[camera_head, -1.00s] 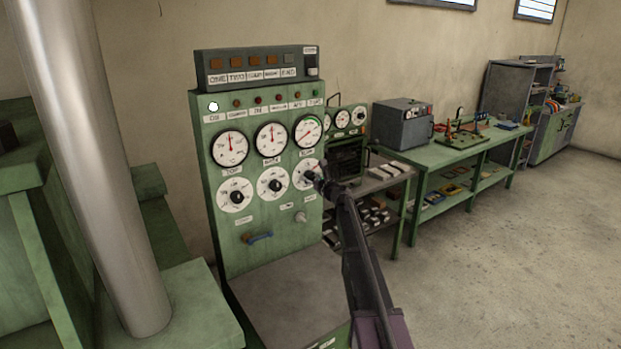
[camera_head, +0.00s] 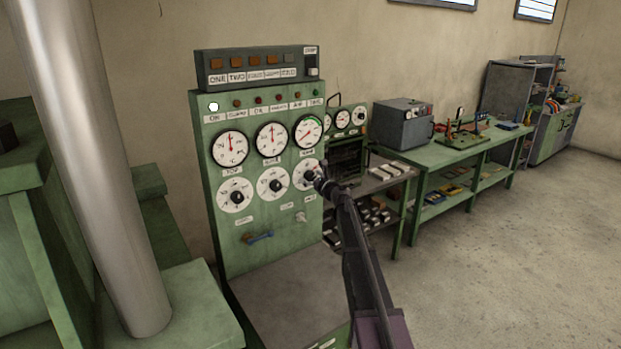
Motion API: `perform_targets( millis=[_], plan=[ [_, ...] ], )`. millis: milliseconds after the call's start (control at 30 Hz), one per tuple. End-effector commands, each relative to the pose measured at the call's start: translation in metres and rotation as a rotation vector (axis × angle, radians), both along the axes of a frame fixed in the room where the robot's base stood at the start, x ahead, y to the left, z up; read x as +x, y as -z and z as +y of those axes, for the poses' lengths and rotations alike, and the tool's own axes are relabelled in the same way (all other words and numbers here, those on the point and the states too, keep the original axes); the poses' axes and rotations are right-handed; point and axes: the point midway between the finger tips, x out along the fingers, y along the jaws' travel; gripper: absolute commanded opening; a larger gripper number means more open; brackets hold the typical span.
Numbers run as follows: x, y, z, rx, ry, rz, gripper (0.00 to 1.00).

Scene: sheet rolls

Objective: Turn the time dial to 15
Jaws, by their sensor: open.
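The green control panel (camera_head: 213,262) carries three upper gauges and three lower dials with black knobs. The lower right dial (camera_head: 301,182) is white and partly covered by my gripper; its knob is hidden and its label cannot be read. My gripper (camera_head: 318,180) is at this dial's right side, at the end of my dark arm reaching up from the lower right. Its fingers are too small to make out, and contact with the knob cannot be told. The lower left dial (camera_head: 227,201) and lower middle dial (camera_head: 266,189) are in plain view.
A flat grey plate (camera_head: 290,295) juts out in front. A shelf with small blocks (camera_head: 392,172) and a green workbench (camera_head: 430,160) stand to the right.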

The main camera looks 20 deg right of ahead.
Motion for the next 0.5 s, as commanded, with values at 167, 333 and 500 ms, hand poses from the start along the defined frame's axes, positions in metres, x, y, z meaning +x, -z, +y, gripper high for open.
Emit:
perform_targets(
  millis=[167,333,500],
  plan=[
    [-0.008,0.0,-0.002,0.0,0.0,0.0,0.93],
    [-0.026,0.0,-0.008,0.0,0.001,0.0,0.93],
    [-0.051,0.0,-0.015,0.0,0.001,0.0,0.93]
  ],
)
